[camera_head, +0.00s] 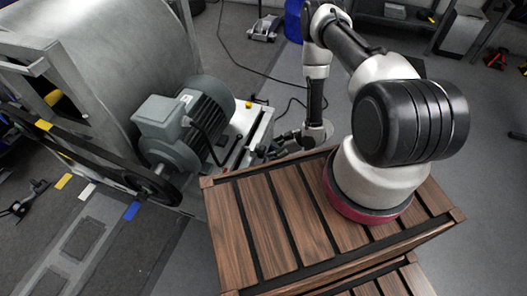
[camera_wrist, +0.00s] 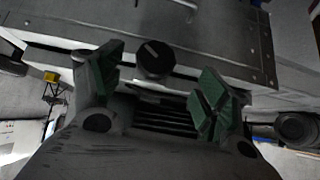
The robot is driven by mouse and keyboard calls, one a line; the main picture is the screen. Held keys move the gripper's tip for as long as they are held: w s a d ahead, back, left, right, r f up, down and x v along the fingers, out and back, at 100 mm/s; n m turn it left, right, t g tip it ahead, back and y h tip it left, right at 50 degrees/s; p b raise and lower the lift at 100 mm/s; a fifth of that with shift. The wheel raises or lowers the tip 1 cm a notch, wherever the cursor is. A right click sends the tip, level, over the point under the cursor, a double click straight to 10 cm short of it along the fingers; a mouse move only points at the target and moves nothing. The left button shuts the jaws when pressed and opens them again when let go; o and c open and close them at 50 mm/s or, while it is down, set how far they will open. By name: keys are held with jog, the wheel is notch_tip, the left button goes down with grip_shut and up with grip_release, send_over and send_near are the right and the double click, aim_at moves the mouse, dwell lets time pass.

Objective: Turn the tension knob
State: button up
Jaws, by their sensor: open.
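The tension knob (camera_wrist: 154,59) is a round black dial with a pale line across its face, on the metal panel (camera_wrist: 215,45) in the wrist view. My gripper (camera_wrist: 160,75) is open, with its green-padded fingers to either side of the knob. I see a gap between each finger and the knob, but cannot tell how deep the fingers reach. In the head view, my gripper (camera_head: 287,140) is beside the grey machine frame (camera_head: 238,125), and the knob cannot be made out there.
The large grey drum (camera_head: 110,60) and the motor (camera_head: 187,128) stand left of my arm in the head view. A dark cable (camera_head: 250,68) lies on the floor behind. A blue container (camera_head: 294,20) stands at the back. Open floor lies to the right.

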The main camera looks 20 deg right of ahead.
aim_at(265, 152)
jog(key=x, duration=0.7)
jog(key=shift+w+a, duration=0.25)
jog(key=shift+w, duration=0.25)
jog(key=shift+c, duration=0.2)
jog(key=c, duration=1)
